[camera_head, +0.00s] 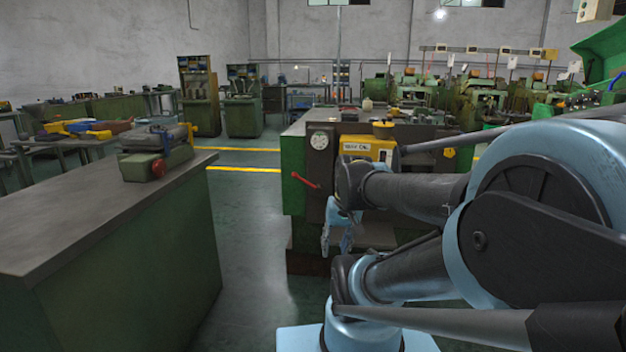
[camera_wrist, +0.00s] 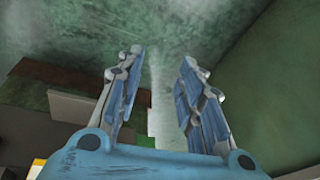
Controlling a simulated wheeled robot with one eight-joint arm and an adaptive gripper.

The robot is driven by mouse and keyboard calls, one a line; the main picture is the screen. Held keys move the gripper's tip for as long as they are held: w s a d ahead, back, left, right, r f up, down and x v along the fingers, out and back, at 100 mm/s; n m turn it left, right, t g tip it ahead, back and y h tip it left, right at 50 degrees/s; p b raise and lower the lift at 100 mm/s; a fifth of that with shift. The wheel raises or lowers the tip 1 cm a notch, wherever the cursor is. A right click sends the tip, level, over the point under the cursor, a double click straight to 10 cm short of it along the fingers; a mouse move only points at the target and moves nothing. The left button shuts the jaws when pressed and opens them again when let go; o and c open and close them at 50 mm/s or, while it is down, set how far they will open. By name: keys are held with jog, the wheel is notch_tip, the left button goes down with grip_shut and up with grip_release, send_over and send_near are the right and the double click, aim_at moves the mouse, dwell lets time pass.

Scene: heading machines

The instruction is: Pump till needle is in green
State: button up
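A round white gauge (camera_head: 319,140) sits on a dark upright panel at the left end of a green machine (camera_head: 293,165). Its needle is too small to read. A red lever (camera_head: 306,181), likely the pump handle, sticks out below the gauge, tilted up to the left. My gripper (camera_head: 337,240) hangs pointing down, to the right of and below the red lever, apart from it. In the wrist view my gripper (camera_wrist: 160,70) has its two fingers spread with nothing between them, above the green floor. The lever and gauge do not show in the wrist view.
A yellow box (camera_head: 368,148) with a label is on the machine, right of the gauge. A grey-topped bench (camera_head: 100,210) with a vise-like green device (camera_head: 156,160) stands at left. Open floor (camera_head: 250,230) lies between bench and machine.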

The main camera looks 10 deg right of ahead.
jog(key=w+a+r+m+t+y, duration=0.1)
jog(key=w+a+r+m+y, duration=0.15)
jog(key=w, duration=0.85)
jog(key=w+a+r+m+t+y, duration=0.1)
jog(key=w+m+t+y, duration=0.15)
jog(key=w, duration=0.75)
jog(key=w+a+r+m+t+y, duration=0.1)
jog(key=w+a+r+m+y, duration=0.15)
jog(key=w, duration=0.85)
jog(key=m+t+y, duration=0.2)
jog(key=m+t, duration=0.5)
jog(key=m, duration=0.4)
send_near(300, 178)
jog(key=x, duration=1.1)
jog(key=shift+w+a, duration=0.1)
jog(key=shift+a, duration=0.05)
grip_shut()
